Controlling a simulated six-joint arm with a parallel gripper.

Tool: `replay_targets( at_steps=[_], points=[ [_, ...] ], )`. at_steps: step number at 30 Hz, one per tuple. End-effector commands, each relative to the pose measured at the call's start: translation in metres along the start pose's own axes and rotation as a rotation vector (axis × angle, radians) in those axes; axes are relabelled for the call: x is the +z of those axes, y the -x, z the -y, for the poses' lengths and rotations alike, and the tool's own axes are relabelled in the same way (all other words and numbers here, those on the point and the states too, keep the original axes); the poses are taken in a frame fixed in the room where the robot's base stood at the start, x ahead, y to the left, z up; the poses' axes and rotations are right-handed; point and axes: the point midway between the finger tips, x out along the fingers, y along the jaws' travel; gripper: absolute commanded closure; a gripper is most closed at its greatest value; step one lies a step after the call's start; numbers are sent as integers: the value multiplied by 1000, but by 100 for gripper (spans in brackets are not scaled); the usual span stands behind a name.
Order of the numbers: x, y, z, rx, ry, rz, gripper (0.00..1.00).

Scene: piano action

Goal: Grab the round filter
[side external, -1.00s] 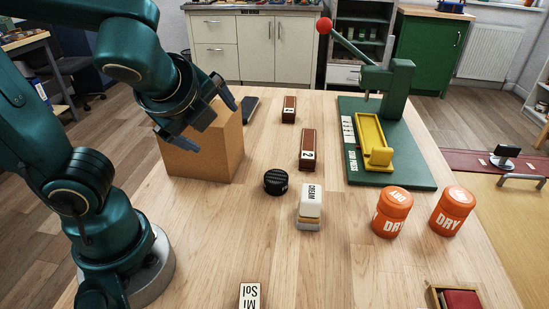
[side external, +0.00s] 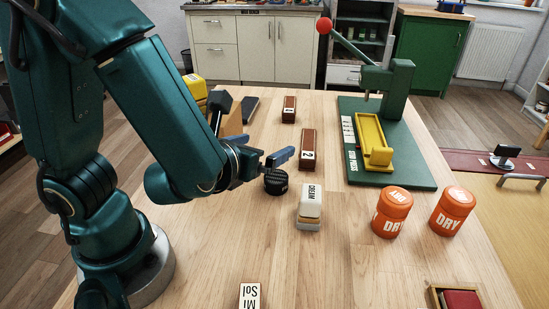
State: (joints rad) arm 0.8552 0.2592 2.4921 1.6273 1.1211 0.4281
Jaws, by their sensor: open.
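The round filter looks to be the short black ribbed cylinder (side external: 277,187) with faint pale lettering, standing on the wooden table, left of the middle. My gripper (side external: 276,163) is open, at the filter's far upper-left edge in the picture. One blue-grey finger shows just above the filter's top; the other is dark and hard to make out. The near side of the filter is in plain view. Whether the fingers touch it or hover over it I cannot tell.
A white block marked CREAM (side external: 310,202) stands close to the right of the filter. A brown block marked 2 (side external: 307,150) lies behind it. Orange jars (side external: 392,212) and a green press (side external: 390,140) stand farther right. A cardboard box (side external: 232,122) is partly hidden behind my arm.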

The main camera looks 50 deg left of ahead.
Motion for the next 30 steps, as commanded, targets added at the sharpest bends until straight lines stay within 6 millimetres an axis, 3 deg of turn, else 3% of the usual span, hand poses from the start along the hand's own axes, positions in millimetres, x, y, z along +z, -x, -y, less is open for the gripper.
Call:
replay_targets(
  at_steps=[9,15,23,30],
  points=[
    [-62,-25,0,4,-12,-3,0],
    [-86,-35,0,2,-2,-1,0],
    [-92,-45,0,4,6,0,0],
    [-92,-70,-1,6,8,-1,0]
  ],
)
